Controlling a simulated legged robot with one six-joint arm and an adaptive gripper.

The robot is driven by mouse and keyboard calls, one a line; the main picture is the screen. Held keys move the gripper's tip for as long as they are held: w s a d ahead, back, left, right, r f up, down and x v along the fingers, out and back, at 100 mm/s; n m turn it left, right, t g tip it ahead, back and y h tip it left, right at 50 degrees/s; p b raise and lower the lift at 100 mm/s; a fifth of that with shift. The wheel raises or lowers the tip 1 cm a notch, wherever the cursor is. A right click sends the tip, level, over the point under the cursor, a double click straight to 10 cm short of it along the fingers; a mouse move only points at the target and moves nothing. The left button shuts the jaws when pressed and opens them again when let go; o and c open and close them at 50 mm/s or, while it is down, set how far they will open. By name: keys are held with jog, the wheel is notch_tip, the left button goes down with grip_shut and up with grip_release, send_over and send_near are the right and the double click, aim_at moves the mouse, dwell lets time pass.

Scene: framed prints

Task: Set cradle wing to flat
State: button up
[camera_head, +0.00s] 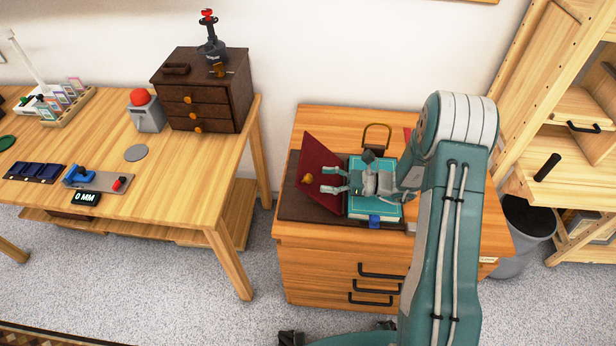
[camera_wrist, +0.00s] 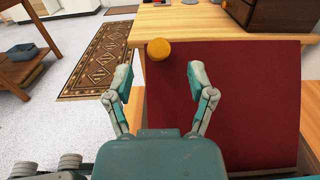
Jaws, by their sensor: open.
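The cradle wing is a dark red panel (camera_head: 322,150) tilted up at the left side of the book cradle, on top of the wooden drawer cabinet. A round yellow-orange knob (camera_head: 307,178) sits on the wing near its outer edge. In the wrist view the red wing (camera_wrist: 240,100) fills the right half, and the knob (camera_wrist: 158,49) lies just beyond and between the fingertips. My gripper (camera_head: 328,180) is open and empty, reaching left over the cradle toward the knob; its fingers also show in the wrist view (camera_wrist: 160,77). A teal book (camera_head: 357,206) lies beneath my gripper, partly hidden by it.
The cradle's dark base (camera_head: 298,208) rests on the cabinet (camera_head: 320,255). A wooden table (camera_head: 190,185) with a dark drawer box (camera_head: 205,95) stands to the left, across a floor gap. A grey bin (camera_head: 528,225) is at the right.

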aim_at(312, 178)
jog(key=a, duration=0.2)
jog(key=w+a, duration=0.1)
jog(key=a, duration=0.2)
jog(key=shift+c, duration=0.4)
grip_shut()
